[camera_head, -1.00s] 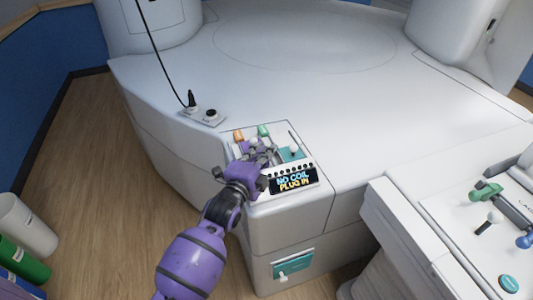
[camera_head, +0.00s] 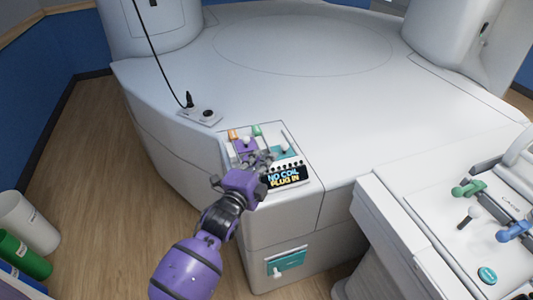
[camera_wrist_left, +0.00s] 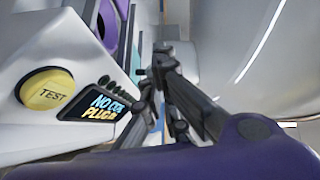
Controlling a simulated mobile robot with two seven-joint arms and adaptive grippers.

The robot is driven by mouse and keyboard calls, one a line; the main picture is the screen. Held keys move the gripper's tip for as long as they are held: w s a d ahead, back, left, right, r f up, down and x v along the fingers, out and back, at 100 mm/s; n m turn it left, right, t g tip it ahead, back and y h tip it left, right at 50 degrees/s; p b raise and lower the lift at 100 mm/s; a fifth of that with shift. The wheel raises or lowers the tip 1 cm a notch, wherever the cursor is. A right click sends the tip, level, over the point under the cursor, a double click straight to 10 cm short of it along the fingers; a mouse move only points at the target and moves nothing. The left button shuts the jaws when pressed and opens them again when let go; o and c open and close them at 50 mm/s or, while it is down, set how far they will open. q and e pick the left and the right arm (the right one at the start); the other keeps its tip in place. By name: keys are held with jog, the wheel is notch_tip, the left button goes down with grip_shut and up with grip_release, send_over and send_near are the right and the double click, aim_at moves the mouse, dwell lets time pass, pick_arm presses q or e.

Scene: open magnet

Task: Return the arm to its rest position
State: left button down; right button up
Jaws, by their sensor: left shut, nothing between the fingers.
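My left arm is purple and comes in from the bottom left in the head view. Its gripper (camera_head: 264,158) is shut and empty over the control panel (camera_head: 302,157) at the corner of the white magnet machine (camera_head: 300,90). In the left wrist view, the dark fingers (camera_wrist_left: 158,75) are together beside the panel's display. I cannot tell whether they touch the panel. The display (camera_head: 287,176) reads "NO COIL PLUG IN". A purple control with a pale knob (camera_head: 246,141) and a teal one (camera_head: 284,147) show behind the gripper. My right gripper is out of view.
A yellow TEST button (camera_wrist_left: 47,89) is close in the left wrist view. A black cable plug (camera_head: 190,100) stands on the machine's left edge. A white table with green (camera_head: 467,189) and blue handles (camera_head: 514,231) is at right. Cylinders (camera_head: 28,222) stand at left.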

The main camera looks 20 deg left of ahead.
pick_arm(q)
jog(key=s, duration=0.2)
jog(key=s+a, duration=0.1)
jog(key=s, duration=0.3)
jog(key=shift+a+f, duration=0.1)
jog(key=shift+a, duration=0.2)
jog(key=s+f+n+g+p, duration=0.1)
jog(key=s+f+n+g, duration=0.2)
jog(key=s, duration=0.9)
jog(key=s+a+f+n+g+y+p, duration=0.1)
jog(key=s+f+n+g+p, duration=0.1)
jog(key=s+f+n, duration=0.6)
jog(key=s+a+f+n+g+y+p, duration=0.1)
jog(key=s+f+n+g, duration=0.2)
jog(key=s, duration=1.3)
notch_tip(320, 180, down, 7)
jog(key=n, duration=0.3)
jog(key=shift+g, duration=0.4)
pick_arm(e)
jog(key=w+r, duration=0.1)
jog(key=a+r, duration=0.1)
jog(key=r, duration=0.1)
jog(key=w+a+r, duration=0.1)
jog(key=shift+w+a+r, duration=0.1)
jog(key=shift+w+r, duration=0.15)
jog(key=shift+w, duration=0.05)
